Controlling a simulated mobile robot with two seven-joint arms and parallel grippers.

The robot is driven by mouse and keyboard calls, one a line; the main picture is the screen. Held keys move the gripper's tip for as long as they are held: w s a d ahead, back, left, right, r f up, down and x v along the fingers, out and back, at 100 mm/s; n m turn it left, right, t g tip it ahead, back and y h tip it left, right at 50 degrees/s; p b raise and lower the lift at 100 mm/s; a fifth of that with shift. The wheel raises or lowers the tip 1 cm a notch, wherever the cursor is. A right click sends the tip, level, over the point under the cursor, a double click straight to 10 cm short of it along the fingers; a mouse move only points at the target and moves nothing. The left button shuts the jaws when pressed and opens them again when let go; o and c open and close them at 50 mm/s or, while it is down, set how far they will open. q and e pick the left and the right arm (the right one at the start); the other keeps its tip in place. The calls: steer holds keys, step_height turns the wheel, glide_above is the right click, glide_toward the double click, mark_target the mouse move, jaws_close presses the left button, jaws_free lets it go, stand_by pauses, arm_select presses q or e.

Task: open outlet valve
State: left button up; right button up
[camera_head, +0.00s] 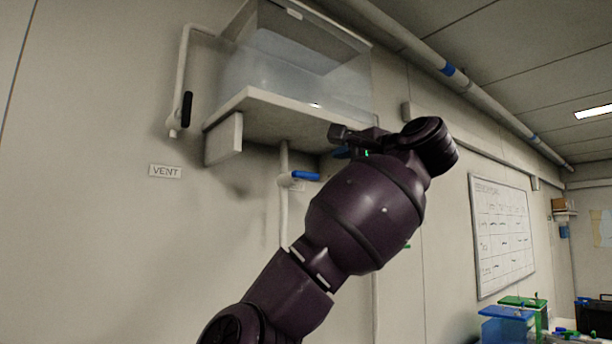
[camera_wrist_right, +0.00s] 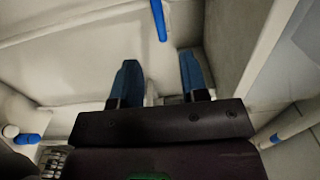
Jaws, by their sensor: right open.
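The outlet valve shows as a blue lever handle (camera_head: 306,175) on a thin white pipe (camera_head: 284,205) below the tank shelf. The handle points to the right, across the pipe. In the right wrist view a blue bar (camera_wrist_right: 159,20), which looks like this handle, lies ahead of the fingertips, between their lines. My right gripper (camera_head: 342,151) is under the shelf, right of the handle and apart from it. Its two blue fingers (camera_wrist_right: 158,72) are open with nothing between them. My arm hides part of the wall and pipework. My left gripper is not in view.
A clear water tank (camera_head: 290,75) stands on a white shelf (camera_head: 250,105) just above my gripper. Left are a pipe with a black handle (camera_head: 187,109) and a VENT label (camera_head: 165,171). A whiteboard (camera_head: 502,235) and blue and green bins (camera_head: 507,325) are at right.

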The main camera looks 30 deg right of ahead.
mark_target(308, 175)
steer(key=w+p, duration=0.1)
steer(key=w, duration=0.2)
steer(key=w+p, duration=0.1)
steer(key=w, duration=0.2)
steer(key=w+a, duration=0.1)
steer(key=w, duration=0.2)
steer(key=shift+w+p, duration=0.1)
steer(key=shift+p, duration=0.3)
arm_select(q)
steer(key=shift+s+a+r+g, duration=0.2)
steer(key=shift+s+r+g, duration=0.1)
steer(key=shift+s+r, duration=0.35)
arm_select(e)
steer(key=shift+w+a, duration=0.1)
steer(key=shift+w, duration=0.65)
jaws_close()
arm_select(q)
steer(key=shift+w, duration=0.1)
